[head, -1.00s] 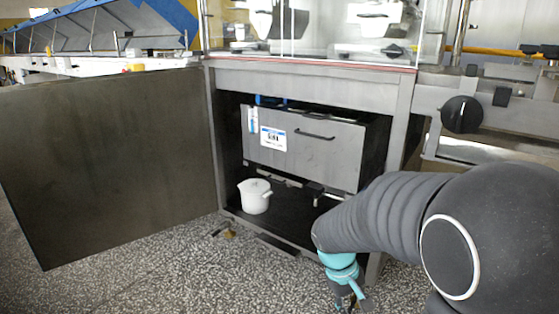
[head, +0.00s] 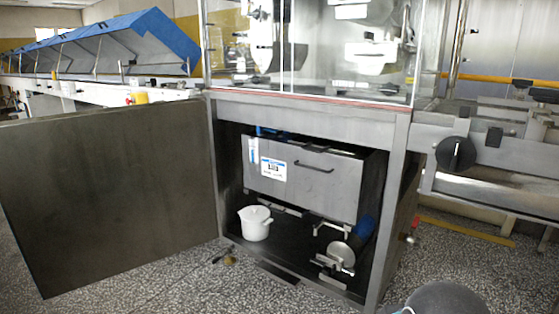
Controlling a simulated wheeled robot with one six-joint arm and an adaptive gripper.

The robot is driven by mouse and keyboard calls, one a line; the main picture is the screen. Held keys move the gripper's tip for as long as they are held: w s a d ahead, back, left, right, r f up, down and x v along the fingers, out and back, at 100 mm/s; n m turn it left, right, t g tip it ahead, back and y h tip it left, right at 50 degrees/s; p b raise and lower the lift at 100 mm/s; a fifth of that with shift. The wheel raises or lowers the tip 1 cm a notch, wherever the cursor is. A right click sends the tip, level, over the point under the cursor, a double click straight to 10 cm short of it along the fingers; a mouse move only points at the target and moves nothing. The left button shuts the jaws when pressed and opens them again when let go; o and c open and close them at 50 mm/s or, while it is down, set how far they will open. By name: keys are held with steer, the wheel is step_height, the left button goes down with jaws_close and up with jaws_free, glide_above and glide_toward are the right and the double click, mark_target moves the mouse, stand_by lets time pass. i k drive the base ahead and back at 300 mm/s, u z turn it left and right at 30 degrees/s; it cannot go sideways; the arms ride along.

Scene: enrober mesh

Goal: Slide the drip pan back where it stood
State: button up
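No flat pan that I can name for sure as the drip pan shows in the head view. Inside the open cabinet, a wide grey metal box (head: 325,187) with a bar handle and a white label hangs in the upper part. My gripper is out of the frame. Only a dark rounded part of my arm shows at the bottom right edge.
The cabinet door (head: 110,200) stands wide open to the left. A motor with a round metal face (head: 341,254) and blue body sits at the right inside the cabinet. A small brownish thing (head: 229,260) lies on the speckled floor before it. A black knob (head: 456,153) sticks out at right.

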mark_target(342, 281)
steer(key=z, duration=1.6)
steer(key=k, duration=0.9)
steer(key=u, duration=1.05)
steer(key=i, duration=0.5)
steer(key=z, duration=0.05)
